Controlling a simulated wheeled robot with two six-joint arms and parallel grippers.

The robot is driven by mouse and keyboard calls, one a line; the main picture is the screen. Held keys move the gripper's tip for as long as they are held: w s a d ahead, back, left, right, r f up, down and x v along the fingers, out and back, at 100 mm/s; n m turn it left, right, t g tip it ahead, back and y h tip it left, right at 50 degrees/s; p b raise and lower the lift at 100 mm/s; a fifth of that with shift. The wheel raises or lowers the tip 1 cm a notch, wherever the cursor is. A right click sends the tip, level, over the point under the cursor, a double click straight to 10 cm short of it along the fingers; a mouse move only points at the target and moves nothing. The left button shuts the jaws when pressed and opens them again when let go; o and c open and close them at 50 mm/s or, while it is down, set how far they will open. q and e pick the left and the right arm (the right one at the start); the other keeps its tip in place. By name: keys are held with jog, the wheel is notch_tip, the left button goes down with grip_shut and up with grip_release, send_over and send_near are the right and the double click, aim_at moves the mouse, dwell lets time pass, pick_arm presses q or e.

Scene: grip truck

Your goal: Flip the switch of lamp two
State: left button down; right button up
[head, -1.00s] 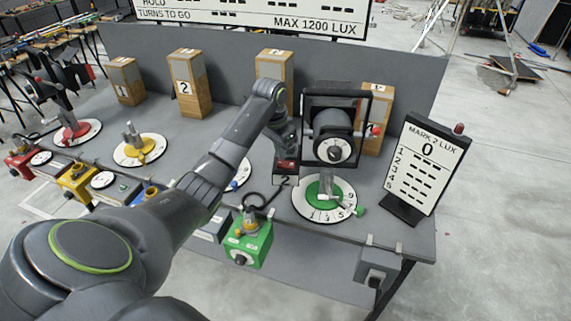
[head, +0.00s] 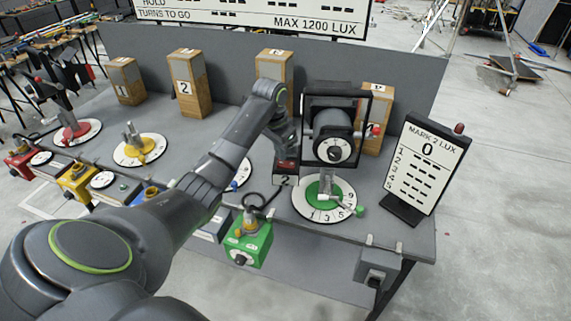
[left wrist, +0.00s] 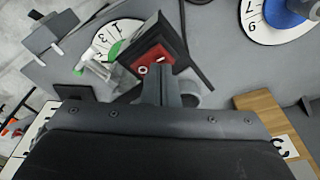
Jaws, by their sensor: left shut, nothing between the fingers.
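A black lamp (head: 331,124) in a square frame stands on a green turntable (head: 325,191) with a white numbered ring. Beside it is a small dark box with a red switch (head: 287,168); a tag below reads 2. My left gripper (head: 284,149) is shut and empty, right at the switch. Its fingertips (left wrist: 160,76) overlap the red face in the wrist view; I cannot tell whether they touch. My right gripper is not in view.
A green control box (head: 247,243) hangs at the front edge. A score board (head: 425,167) stands at the right. Numbered wooden blocks (head: 188,85) line the back panel. Red and yellow lamp stations (head: 139,148) stand to the left. My left arm crosses the middle.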

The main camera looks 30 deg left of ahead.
aim_at(281, 163)
pick_arm(q)
jog(key=shift+f, duration=0.8)
jog(key=shift+r, duration=0.15)
notch_tip(281, 163, up, 5)
jog(key=p, duration=0.6)
jog(key=shift+r, duration=0.95)
jog(key=shift+f, duration=0.15)
